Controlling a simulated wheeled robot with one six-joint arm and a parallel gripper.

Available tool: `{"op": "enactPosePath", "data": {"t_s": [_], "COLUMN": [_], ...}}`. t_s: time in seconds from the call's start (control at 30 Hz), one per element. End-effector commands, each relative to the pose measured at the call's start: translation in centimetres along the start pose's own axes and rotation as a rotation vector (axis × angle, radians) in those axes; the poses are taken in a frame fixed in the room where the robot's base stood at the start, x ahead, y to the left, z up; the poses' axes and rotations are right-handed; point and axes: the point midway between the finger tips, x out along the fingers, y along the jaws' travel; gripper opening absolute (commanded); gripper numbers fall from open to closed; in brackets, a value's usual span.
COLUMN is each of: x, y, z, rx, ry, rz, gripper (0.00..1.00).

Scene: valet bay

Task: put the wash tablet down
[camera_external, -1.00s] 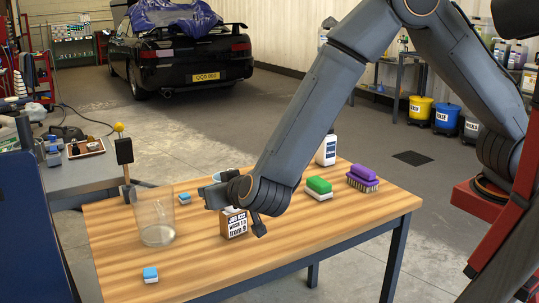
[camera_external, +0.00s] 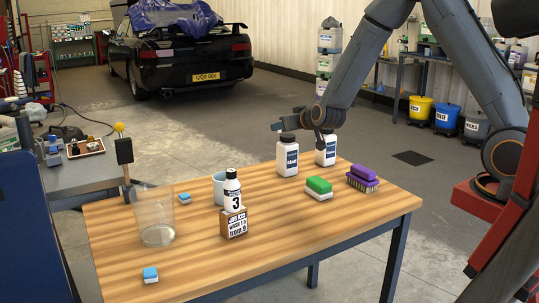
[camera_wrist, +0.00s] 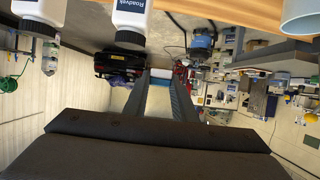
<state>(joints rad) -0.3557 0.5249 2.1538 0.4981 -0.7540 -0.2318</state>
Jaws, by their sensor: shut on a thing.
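My gripper (camera_external: 279,126) is raised above the back of the wooden table, close to the cap of a white bottle in the picture. In the wrist view my gripper (camera_wrist: 160,84) is shut on a small white and light-blue wash tablet (camera_wrist: 160,75) at its fingertips. The held tablet is hard to make out in the external view. Two similar blue-and-white tablets lie on the table: one (camera_external: 185,198) beside the clear beaker (camera_external: 158,230), one (camera_external: 150,274) near the front left.
The front middle is clear.

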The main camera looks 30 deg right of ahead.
Motion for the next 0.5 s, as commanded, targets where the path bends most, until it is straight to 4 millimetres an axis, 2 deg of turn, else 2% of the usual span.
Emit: {"op": "enactPosePath", "data": {"t_s": [0.03, 0.2, 0.4, 0.5], "x": [0.3, 0.7, 0.1, -0.4], "y": [2.6, 9.4, 16.7, 19.4], "z": [0.3, 1.3, 3.0, 3.8], "rx": [0.002, 0.001, 0.001, 0.000], "ry": [-0.002, -0.003, -0.003, -0.001], "rz": [0.009, 0.008, 0.005, 0.002], "gripper": [0.03, 0.03, 0.03, 0.03]}}
